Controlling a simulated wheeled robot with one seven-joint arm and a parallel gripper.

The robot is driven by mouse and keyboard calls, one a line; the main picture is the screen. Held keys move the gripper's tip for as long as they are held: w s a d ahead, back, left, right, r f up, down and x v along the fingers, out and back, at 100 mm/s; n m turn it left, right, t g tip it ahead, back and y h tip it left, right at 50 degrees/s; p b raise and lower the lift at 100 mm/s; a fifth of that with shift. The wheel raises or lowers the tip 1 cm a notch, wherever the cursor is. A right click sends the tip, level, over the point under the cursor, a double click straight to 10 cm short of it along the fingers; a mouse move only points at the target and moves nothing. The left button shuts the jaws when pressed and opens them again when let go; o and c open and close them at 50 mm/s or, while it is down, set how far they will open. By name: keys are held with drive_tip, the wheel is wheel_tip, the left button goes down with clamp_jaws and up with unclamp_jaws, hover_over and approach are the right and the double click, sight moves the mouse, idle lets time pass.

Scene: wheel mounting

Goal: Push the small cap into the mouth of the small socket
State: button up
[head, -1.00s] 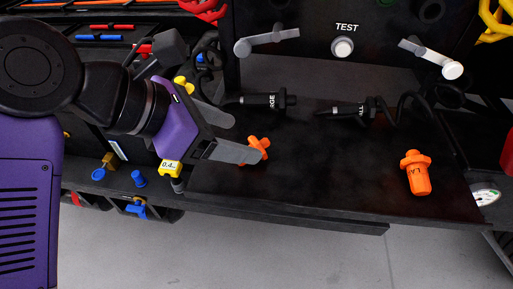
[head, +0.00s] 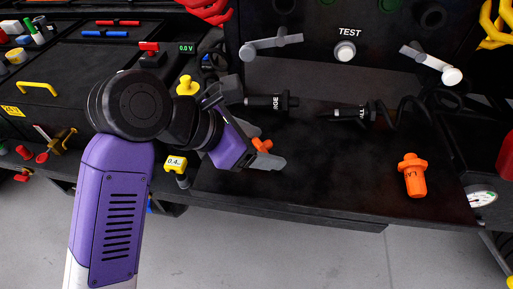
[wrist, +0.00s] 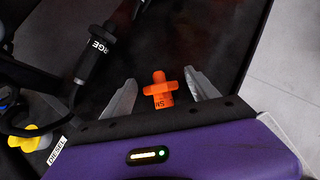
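The small cap (wrist: 160,91) is orange with a cross-shaped top and partly visible lettering "SM". It also shows in the head view (head: 262,145), partly hidden by my gripper. My gripper (wrist: 161,86) is open, with one grey finger on each side of the cap and gaps visible on both sides. In the head view my gripper (head: 268,156) is low over the black table. The small socket (head: 350,113) is a black cabled piece lettered "ALL", lying on the table to the right. It is not identifiable in the wrist view; its mouth is unclear.
A similar black socket lettered "RGE" (head: 270,102) lies behind my gripper; it also shows in the wrist view (wrist: 97,50). A yellow knob (head: 187,86) is near my arm. The middle tabletop is clear.

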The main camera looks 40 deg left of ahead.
clamp_jaws()
drive_tip(key=shift+r, duration=0.1)
wheel_tip(320, 180, up, 20)
drive_tip(key=b, duration=0.2)
drive_tip(key=shift+b, duration=0.4)
drive_tip(key=c, duration=0.6)
unclamp_jaws()
clamp_jaws()
